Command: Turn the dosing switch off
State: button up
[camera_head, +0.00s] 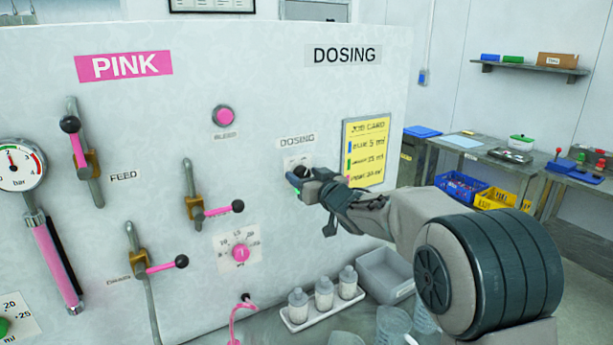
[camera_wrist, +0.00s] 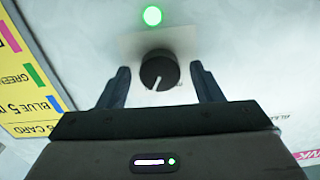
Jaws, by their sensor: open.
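The dosing switch (camera_wrist: 159,71) is a round black knob with a white pointer line on a pale plate. In the wrist view the line runs from the knob's middle toward the gripper, tilted slightly. A green lamp (camera_wrist: 152,15) glows beyond the knob. My gripper (camera_wrist: 160,82) is open, with one finger on each side of the knob and a visible gap to each. In the head view my gripper (camera_head: 296,178) is at the panel below the small DOSING label (camera_head: 296,141) and hides the knob.
The yellow job card (camera_head: 366,152) is right of the switch, behind my arm. A pink-lever valve (camera_head: 212,208) and a pink dial (camera_head: 240,253) are to the left. Below stand white bottles in a tray (camera_head: 313,318), a grey bin (camera_head: 388,275) and clear beakers (camera_head: 393,322).

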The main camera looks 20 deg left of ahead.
jog(key=c, duration=1)
jog(key=shift+f+n+b, duration=0.1)
jog(key=shift+n+b, duration=0.2)
jog(key=shift+b, duration=0.1)
jog(key=shift+f+n+b, duration=0.15)
jog(key=shift+n+b, duration=0.75)
jog(key=shift+b, duration=0.2)
jog(key=n+b, duration=0.7)
jog(key=n, duration=0.2)
jog(key=shift+s+a, duration=0.1)
jog(key=shift+n, duration=0.4)
jog(key=o, duration=1)
